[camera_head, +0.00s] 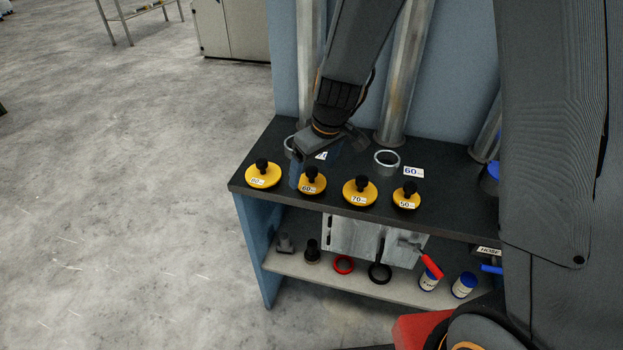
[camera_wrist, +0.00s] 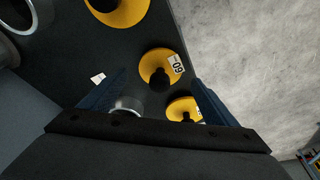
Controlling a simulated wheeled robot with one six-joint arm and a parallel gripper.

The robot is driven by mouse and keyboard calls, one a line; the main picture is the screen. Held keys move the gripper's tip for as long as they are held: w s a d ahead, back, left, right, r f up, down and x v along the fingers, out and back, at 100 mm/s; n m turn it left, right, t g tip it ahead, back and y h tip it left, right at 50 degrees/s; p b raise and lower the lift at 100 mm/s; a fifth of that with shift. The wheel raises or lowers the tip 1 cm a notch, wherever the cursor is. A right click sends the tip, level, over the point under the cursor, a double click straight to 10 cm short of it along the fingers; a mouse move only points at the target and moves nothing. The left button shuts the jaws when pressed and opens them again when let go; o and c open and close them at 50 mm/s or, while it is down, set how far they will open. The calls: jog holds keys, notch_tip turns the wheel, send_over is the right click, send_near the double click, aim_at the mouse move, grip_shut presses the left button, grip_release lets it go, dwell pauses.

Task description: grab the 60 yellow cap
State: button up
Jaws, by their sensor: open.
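The 60 yellow cap (camera_head: 314,188) is a round yellow disc with a black knob and a white 60 label. It sits on the dark upper shelf (camera_head: 250,191) near its front edge. In the wrist view, the 60 cap (camera_wrist: 150,60) lies ahead between the fingertips. My gripper (camera_head: 312,170) is open above and just behind the cap, with its blue fingers pointing down. It also shows in the wrist view (camera_wrist: 158,76), with nothing held. The arm hides part of the shelf behind the cap. I cannot tell the exact gap to the knob.
Other yellow caps stand in the same row: one at the left (camera_head: 258,182), the 70 cap (camera_head: 360,196) and the 50 cap (camera_head: 406,201). A metal ring (camera_head: 387,163) sits behind. Pipes (camera_head: 405,75) rise at the back. A lower shelf (camera_head: 330,288) holds rings and jars.

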aim_at(311, 182)
jog(key=shift+x, duration=1.15)
jog(key=c, duration=1.2)
